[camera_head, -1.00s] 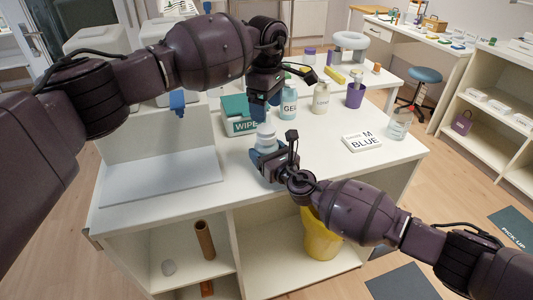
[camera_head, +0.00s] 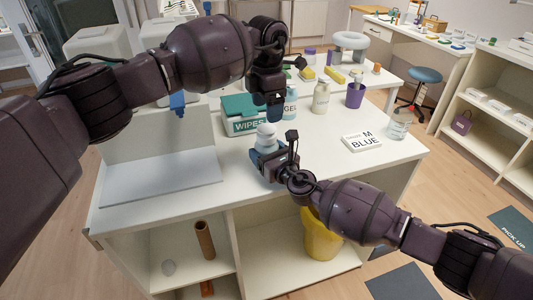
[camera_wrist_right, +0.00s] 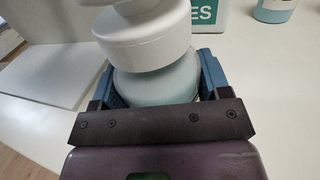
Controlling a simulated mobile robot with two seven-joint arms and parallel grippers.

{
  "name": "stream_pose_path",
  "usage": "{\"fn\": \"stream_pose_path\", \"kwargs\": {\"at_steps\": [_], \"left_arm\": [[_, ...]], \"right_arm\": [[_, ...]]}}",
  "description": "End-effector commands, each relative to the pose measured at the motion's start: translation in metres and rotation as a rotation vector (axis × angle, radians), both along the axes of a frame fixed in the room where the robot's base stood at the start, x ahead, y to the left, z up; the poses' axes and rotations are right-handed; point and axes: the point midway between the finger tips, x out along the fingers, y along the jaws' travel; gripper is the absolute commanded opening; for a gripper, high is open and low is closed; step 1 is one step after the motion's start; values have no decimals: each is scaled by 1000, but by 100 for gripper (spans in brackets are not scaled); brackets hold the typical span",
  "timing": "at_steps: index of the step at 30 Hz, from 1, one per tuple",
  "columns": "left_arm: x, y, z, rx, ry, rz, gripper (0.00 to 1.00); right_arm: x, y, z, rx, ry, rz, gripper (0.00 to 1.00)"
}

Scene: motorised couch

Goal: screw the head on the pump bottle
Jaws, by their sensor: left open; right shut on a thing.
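The pump bottle (camera_wrist_right: 165,87) has a pale teal body and stands on the white counter. Its white pump head (camera_wrist_right: 143,38) sits on top and looks slightly tilted in the right wrist view; I cannot tell how far the threads are engaged. The head also shows in the head view (camera_head: 266,131). My right gripper (camera_head: 264,163) is shut around the bottle's body, with a blue finger on each side in the wrist view. My left gripper (camera_head: 276,106) is open and empty, above and slightly right of the pump head, apart from it.
A green and white wipes box (camera_head: 243,124) stands behind the bottle, beside a teal gel bottle (camera_head: 290,103) partly hidden by my left gripper. A cream bottle (camera_head: 321,98), purple cup (camera_head: 355,95), sign block (camera_head: 361,141) and jar (camera_head: 397,126) stand to the right.

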Motion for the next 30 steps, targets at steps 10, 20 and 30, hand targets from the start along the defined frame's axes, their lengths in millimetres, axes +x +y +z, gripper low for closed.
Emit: {"fn": "stream_pose_path", "kwargs": {"at_steps": [10,20,30], "left_arm": [[0,-1,0,-1,0,501,78],[0,-1,0,-2,0,982,78],[0,0,0,0,0,1477,78]], "right_arm": [[0,0,0,-1,1,-1,4],[0,0,0,-1,1,-1,4],[0,0,0,-1,1,-1,4]]}}
